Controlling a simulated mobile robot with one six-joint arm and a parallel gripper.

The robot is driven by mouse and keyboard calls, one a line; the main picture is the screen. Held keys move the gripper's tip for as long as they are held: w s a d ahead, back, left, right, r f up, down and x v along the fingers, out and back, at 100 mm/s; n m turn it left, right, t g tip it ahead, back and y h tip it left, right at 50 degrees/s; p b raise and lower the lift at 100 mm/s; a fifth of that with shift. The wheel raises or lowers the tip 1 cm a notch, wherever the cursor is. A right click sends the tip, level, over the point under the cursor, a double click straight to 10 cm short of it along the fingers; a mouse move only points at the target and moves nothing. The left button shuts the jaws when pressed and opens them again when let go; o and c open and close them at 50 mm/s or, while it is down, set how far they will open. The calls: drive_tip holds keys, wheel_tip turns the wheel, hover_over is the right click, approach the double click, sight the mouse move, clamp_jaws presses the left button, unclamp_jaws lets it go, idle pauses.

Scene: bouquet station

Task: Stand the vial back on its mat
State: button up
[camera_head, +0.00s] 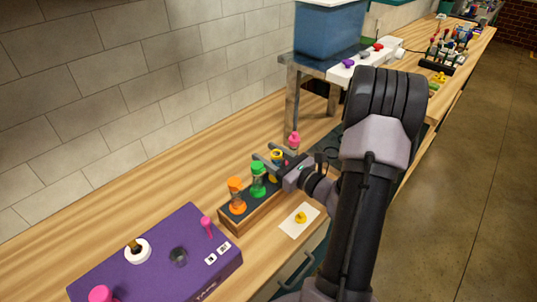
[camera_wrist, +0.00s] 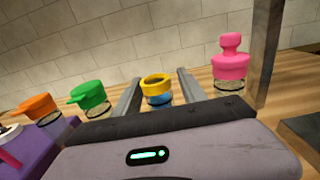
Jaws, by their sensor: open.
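A wooden rack (camera_head: 234,222) holds the orange-capped (camera_head: 236,197) and green-capped vials (camera_head: 258,180). A pink-capped vial (camera_wrist: 230,65) stands close to my right finger. A purple box (camera_head: 150,275) lies at front left. A metal stand (camera_head: 290,105) rises behind.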

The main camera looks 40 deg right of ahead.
drive_tip(key=shift+r, duration=0.1)
drive_tip(key=shift+s+r, duration=0.1)
drive_tip(key=shift+s, duration=0.15)
drive_tip(key=s+p, duration=0.1)
drive_tip(key=s, duration=1)
drive_tip(key=shift+s+d+p, duration=0.25)
drive_tip(key=shift+d+p, duration=0.15)
drive_tip(key=shift+d, duration=0.05)
